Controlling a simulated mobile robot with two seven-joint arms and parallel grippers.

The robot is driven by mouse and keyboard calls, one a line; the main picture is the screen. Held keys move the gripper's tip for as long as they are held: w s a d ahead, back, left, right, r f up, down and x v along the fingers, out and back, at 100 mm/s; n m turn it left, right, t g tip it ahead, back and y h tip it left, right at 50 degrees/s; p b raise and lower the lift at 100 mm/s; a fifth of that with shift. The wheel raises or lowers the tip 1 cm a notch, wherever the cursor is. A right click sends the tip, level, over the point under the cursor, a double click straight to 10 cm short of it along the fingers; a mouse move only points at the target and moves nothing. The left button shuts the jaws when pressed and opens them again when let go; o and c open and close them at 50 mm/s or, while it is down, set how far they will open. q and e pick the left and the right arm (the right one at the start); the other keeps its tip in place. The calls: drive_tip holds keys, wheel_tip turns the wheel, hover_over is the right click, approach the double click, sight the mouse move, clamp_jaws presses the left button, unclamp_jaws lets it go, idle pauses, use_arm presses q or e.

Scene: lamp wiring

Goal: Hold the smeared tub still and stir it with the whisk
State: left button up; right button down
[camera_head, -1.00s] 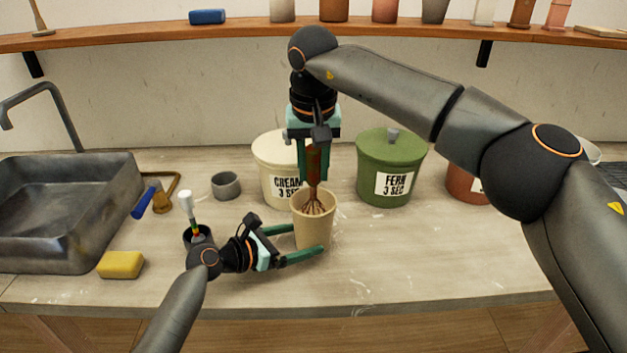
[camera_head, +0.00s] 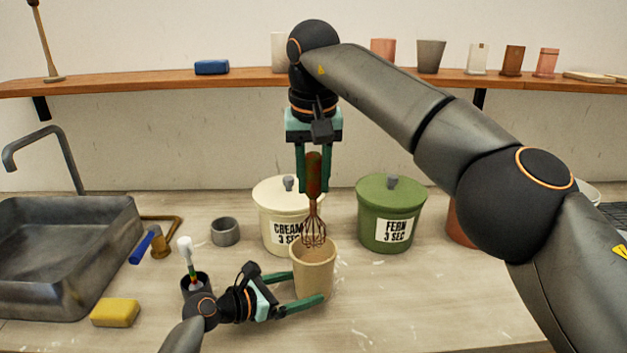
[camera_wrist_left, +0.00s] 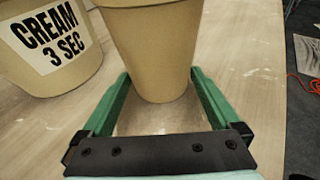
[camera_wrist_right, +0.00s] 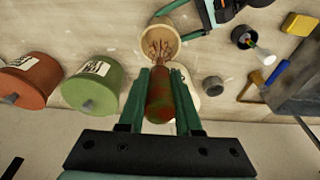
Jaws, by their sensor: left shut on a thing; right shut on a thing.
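The tan tub (camera_head: 314,276) stands upright on the worktop in the head view, its mouth facing up. My left gripper (camera_wrist_left: 160,76) is shut on it, with one green finger on either side low on its wall. I cannot make out a smear on its outside. My right gripper (camera_head: 314,187) points down above the tub and is shut on the red-brown handle of the whisk (camera_head: 314,172). The whisk hangs upright; most of its wires show above the rim and their lower ends overlap the tub's mouth. The right wrist view shows the whisk handle (camera_wrist_right: 160,95) between the fingers.
A cream canister (camera_head: 276,238) and a green canister (camera_head: 386,225) stand behind the tub. A grey cup (camera_head: 225,231), a dark pot with a brush (camera_head: 188,252), a yellow sponge (camera_head: 116,312) and a sink (camera_head: 65,255) lie to the left.

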use_arm(q)
drive_tip(key=shift+r, duration=0.1)
idle(0.3)
drive_tip(key=o, duration=1.1)
